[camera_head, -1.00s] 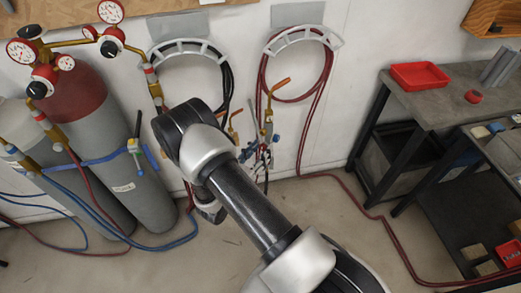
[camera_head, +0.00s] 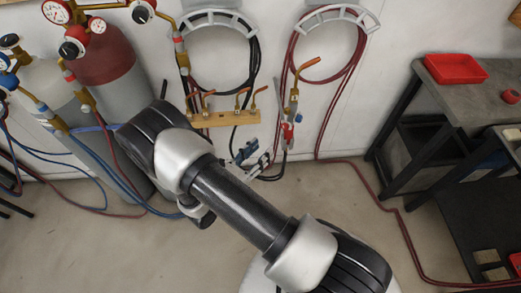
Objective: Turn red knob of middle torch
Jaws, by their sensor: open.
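A torch (camera_head: 293,100) with a brass body and bent copper tip hangs upright on the wall right of centre. A small red knob (camera_head: 287,132) shows low on it, with a blue part just beside it. Another brass torch (camera_head: 182,62) with a red band hangs further left. I cannot tell for certain which torch is the middle one. My gripper (camera_head: 254,160) is open and small in view, below and left of the red knob and apart from it in the picture. My arm hides the area to its lower left.
A wooden strip (camera_head: 225,119) holds several copper nozzles between the torches. Looped black (camera_head: 253,70) and red hoses (camera_head: 350,70) hang on the wall. Gas cylinders (camera_head: 105,70) stand at left. A bench (camera_head: 450,100) with a red tray (camera_head: 455,69) stands at right.

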